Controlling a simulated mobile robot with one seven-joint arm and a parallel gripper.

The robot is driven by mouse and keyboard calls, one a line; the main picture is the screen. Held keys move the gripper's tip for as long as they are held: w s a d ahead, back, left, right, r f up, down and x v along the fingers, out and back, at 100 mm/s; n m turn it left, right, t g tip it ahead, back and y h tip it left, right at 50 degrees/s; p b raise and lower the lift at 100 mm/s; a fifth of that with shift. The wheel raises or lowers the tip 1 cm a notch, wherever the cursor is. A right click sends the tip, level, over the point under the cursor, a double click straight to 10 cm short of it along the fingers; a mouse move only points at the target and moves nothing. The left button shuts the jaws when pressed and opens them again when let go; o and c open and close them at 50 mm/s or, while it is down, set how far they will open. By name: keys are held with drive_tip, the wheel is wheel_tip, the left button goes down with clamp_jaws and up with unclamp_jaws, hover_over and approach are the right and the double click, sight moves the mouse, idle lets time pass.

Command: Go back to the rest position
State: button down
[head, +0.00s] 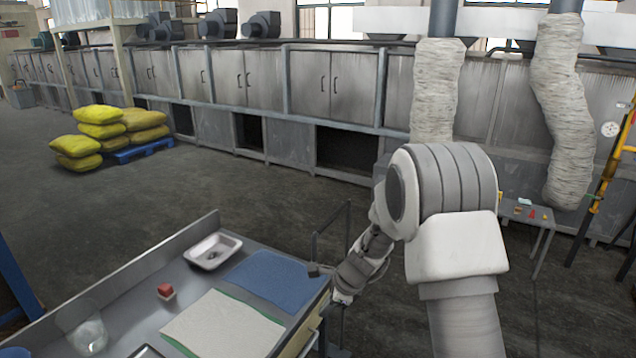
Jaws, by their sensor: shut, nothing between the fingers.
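My arm rises at the right of the head view and bends down to the right end of the metal table (130,300). My gripper (316,270) is small and dark and partly merges with the wrist. It is at the table's right edge, by the corner of a blue mat (268,282). It is shut and holds nothing. A shallow metal pan (228,242) stands at the back of the table with a small dark spot inside. Its exact contents are too small to tell.
A pale green-edged cloth (222,325) and a clear container (90,335) are nearer. A small side table (520,215) with small items stands right. Yellow sacks (100,130) lie far left. Open floor lies behind the table.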

drive_tip(key=s+d+r+n+t+h+b, duration=0.1)
drive_tip(key=s+d+r+n, duration=0.1)
drive_tip(key=s+r+n, duration=0.6)
drive_tip(key=s+d+r+n, duration=0.3)
drive_tip(key=s+r, duration=0.2)
drive_tip(key=r, duration=0.7)
drive_tip(key=s+d+r+n+t+h+b, duration=0.1)
drive_tip(key=s+d+r+n, duration=0.1)
drive_tip(key=s, duration=0.6)
drive_tip(key=s+d+r+n+h, duration=0.2)
drive_tip(key=s+d+n, duration=0.3)
drive_tip(key=s, duration=0.4)
drive_tip(key=shift+n+t+b, duration=0.35)
drive_tip(key=shift+n+t, duration=0.05)
drive_tip(key=shift+n, duration=0.3)
